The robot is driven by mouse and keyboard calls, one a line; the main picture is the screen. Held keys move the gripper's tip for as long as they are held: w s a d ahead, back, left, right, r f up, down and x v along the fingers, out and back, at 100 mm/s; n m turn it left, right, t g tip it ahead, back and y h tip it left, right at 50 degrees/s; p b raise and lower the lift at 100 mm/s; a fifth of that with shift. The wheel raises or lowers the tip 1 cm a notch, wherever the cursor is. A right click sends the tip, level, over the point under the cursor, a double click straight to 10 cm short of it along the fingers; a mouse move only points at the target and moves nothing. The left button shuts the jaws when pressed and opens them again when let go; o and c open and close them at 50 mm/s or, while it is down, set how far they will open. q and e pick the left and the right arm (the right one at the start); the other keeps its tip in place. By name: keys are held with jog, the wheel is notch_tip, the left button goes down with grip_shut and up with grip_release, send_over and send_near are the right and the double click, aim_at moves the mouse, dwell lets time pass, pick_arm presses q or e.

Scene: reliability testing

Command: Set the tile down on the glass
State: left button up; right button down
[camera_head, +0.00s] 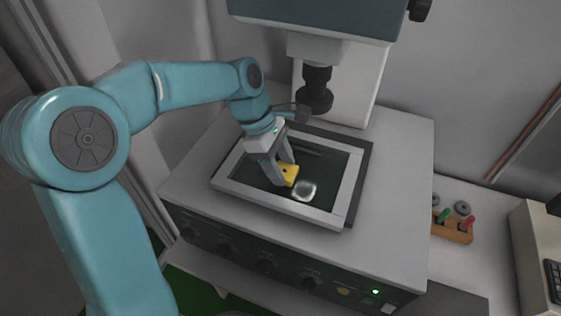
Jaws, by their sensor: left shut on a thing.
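A yellow tile (290,174) is between the fingers of my left gripper (281,175), which is shut on it. The gripper points down over the dark glass (325,165) of the stage, which has a pale frame (283,206). The tile is just left of and above a bright lit spot (304,190) on the glass. I cannot tell whether the tile touches the glass. The fingers hide part of the tile. My right gripper is not in view.
A microscope-like head with a black lens (315,92) hangs behind the stage. The stage sits on a grey machine (400,165) with knobs along its front. At right, an orange holder (452,230) with coloured-handled tools stands on a white surface.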

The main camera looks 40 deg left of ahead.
pick_arm(q)
jog(key=shift+d+f, duration=0.1)
jog(key=shift+f, duration=0.2)
jog(key=o, duration=1)
jog(key=shift+o, duration=0.2)
jog(key=shift+r, duration=0.3)
jog(key=v, duration=0.5)
jog(key=shift+a+b, duration=0.3)
jog(key=a, duration=0.3)
jog(key=s+a+b, duration=0.1)
jog(key=a, duration=0.2)
jog(key=s+a, duration=0.1)
jog(key=a, duration=0.2)
jog(key=shift+s+a+f, duration=0.2)
jog(key=shift+a+f, duration=0.05)
jog(key=shift+a, duration=0.15)
jog(key=shift+s+a+r, duration=0.15)
jog(key=shift+s+a, duration=0.1)
jog(key=shift+a, duration=0.5)
